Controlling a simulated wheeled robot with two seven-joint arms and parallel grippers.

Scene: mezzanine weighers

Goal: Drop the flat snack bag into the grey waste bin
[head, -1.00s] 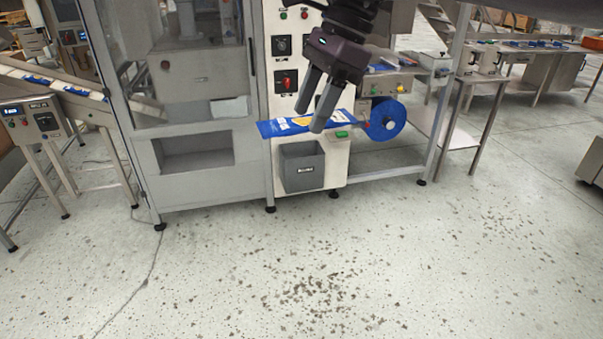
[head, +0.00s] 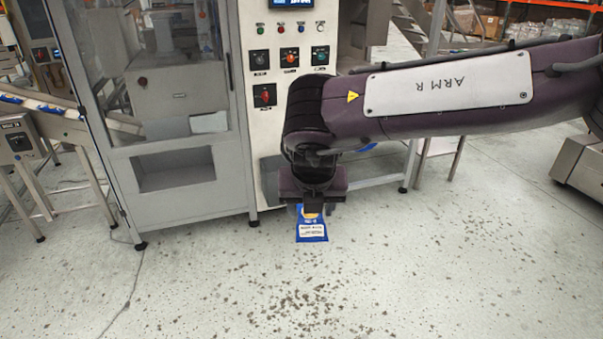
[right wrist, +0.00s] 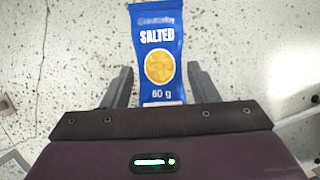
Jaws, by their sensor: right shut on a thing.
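My right gripper (head: 312,207) points down in front of the machine and is shut on the flat snack bag (head: 312,230). The bag is blue with a yellow round picture and hangs below the fingers above the floor. In the right wrist view the bag (right wrist: 158,50) shows "SALTED" between the two fingers of the gripper (right wrist: 160,88). The grey waste bin (head: 269,180) is on the machine front, mostly hidden behind my right gripper; only its left part shows. The bag appears just right of and nearer than the bin. My left gripper is out of view.
The machine's panel (head: 290,45) with knobs and a red switch stands right behind my arm. A glazed grey cabinet (head: 180,110) is to its left, and a conveyor (head: 40,105) is at far left. The speckled floor (head: 230,290) in front is clear.

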